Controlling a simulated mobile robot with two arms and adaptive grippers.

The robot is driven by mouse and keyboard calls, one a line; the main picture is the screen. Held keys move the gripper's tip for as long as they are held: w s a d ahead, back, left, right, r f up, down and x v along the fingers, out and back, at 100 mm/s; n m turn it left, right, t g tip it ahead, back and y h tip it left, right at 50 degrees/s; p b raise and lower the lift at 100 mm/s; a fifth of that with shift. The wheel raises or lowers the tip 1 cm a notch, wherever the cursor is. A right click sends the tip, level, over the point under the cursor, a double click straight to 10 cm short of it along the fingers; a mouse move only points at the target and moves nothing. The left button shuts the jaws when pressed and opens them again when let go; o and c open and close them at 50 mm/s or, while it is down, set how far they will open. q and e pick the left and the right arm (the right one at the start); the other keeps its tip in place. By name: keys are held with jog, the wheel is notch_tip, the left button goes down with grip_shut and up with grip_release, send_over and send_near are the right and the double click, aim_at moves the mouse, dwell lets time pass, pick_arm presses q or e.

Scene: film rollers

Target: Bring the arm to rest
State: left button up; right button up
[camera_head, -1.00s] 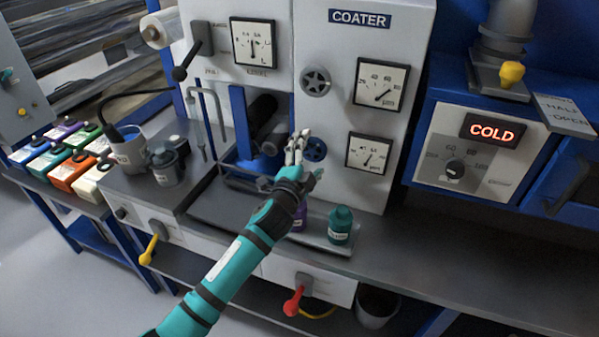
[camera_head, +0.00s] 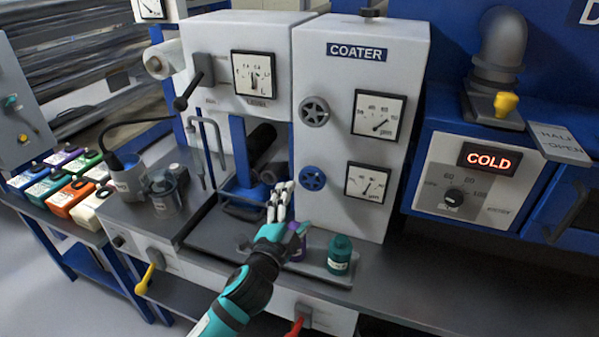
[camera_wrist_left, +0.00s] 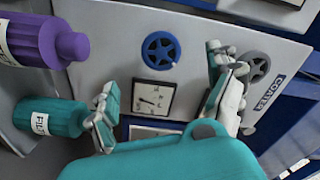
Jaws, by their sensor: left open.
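My left arm, teal and black, comes in from the bottom of the head view. Its gripper (camera_head: 281,200) is in front of the coater (camera_head: 340,140), above the grey tray. In the left wrist view the gripper (camera_wrist_left: 165,100) has its two fingers spread wide apart with nothing between them. The coater's blue handwheel (camera_wrist_left: 160,50) and a gauge show beyond the fingers. A purple bottle (camera_wrist_left: 40,40) and a teal bottle (camera_wrist_left: 50,115) are beside the left finger. In the head view the arm partly hides the purple bottle (camera_head: 298,246). My right gripper is not in view.
The teal bottle (camera_head: 340,254) stands on the tray, close right of my gripper. A grey handwheel (camera_head: 315,111) and a black lever (camera_head: 186,95) stick out of the machine. The bench (camera_head: 440,275) to the right is clear. The oven display (camera_head: 488,160) reads COLD.

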pick_arm(q)
jog(key=s+a+f+n+g+y, duration=0.5)
jog(key=s+a+f+n+g, duration=0.2)
jog(key=s+a+f+n, duration=0.6)
jog(key=s+a+f+g, duration=0.1)
jog(key=s+f+g, duration=0.1)
jog(key=s, duration=0.5)
jog(key=s+a+f+n+g, duration=0.1)
jog(key=s+a+f+g, duration=0.1)
jog(key=s, duration=0.5)
jog(key=s+a+f+g, duration=0.1)
jog(key=s+g, duration=0.2)
jog(key=s, duration=0.4)
notch_tip(320, 180, down, 28)
jog(key=s+f+g, duration=0.1)
jog(key=s, duration=0.2)
jog(key=s+a+f+g, duration=0.1)
jog(key=s+a+f, duration=0.1)
jog(key=s+f, duration=1.2)
jog(key=shift+s+a+y, duration=0.3)
jog(key=shift+s+a, duration=0.1)
jog(key=shift+s, duration=0.4)
jog(key=shift+r, duration=0.1)
